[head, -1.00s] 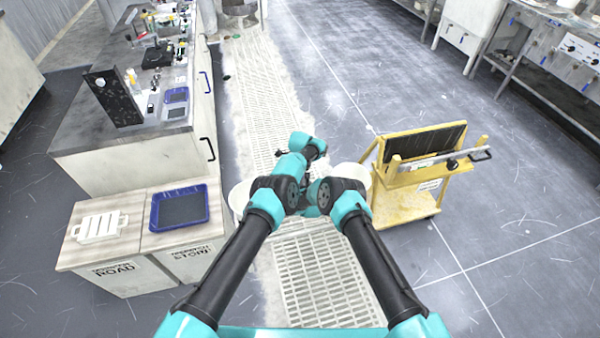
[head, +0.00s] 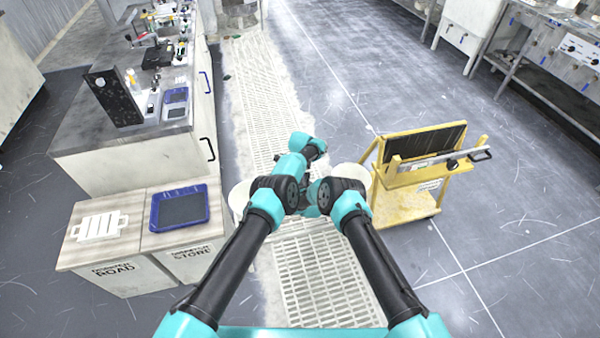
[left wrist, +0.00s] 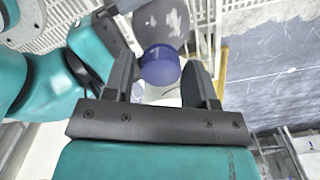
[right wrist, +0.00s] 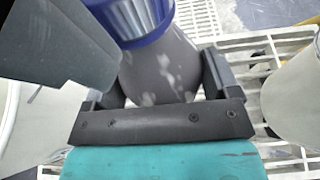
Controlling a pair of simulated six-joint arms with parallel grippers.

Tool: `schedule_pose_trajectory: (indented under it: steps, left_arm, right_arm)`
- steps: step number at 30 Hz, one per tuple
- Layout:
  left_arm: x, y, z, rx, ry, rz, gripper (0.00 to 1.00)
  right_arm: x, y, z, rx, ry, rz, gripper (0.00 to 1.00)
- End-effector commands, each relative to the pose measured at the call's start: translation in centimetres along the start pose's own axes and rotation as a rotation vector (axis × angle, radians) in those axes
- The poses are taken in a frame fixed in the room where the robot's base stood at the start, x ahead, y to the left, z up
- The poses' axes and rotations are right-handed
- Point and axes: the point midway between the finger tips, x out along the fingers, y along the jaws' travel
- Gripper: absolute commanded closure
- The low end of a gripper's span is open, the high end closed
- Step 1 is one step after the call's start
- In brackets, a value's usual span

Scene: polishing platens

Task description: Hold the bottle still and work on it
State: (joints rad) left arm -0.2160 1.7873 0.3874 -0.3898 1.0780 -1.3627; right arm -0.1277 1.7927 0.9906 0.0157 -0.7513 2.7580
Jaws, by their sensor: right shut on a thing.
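A grey, mottled bottle (right wrist: 160,72) with a blue cap (left wrist: 160,66) shows in both wrist views. My right gripper (right wrist: 162,88) is shut on the bottle's body, one finger on each side. My left gripper (left wrist: 159,78) has its fingers on either side of the blue cap; I cannot tell whether they press on it. In the head view my arms hide the bottle, and both grippers are mostly covered by my own wrist links.
White tubs stand left and right of my wrists in the head view, over a pale floor grating (head: 325,283). A yellow cart (head: 405,203) is to the right. A cabinet with a blue tray (head: 180,208) and a white rack (head: 99,226) is at left.

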Motion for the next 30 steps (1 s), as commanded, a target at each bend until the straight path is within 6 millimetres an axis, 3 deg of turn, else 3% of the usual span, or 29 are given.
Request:
schedule_pose_trajectory:
  steps: [4, 12, 24, 30]
  left_arm:
    - [0.0, 0.0, 0.0, 0.000, 0.000, -0.001, 0.36]
    - [-0.3, -0.1, 0.0, 0.001, 0.000, -0.001, 0.36]
    - [-4.0, -0.1, 0.0, 0.002, 0.000, -0.002, 0.36]
    - [-4.5, 0.0, 0.0, 0.001, 0.000, -0.001, 0.36]
  right_arm:
    - [0.0, 0.0, 0.0, 0.000, 0.000, 0.000, 0.85]
    - [0.0, 0.0, 0.0, 0.000, 0.000, 0.000, 0.85]
    - [0.0, 0.0, 0.0, 0.000, 0.000, 0.000, 0.85]
    - [0.0, 0.0, 0.0, 0.000, 0.000, 0.000, 0.85]
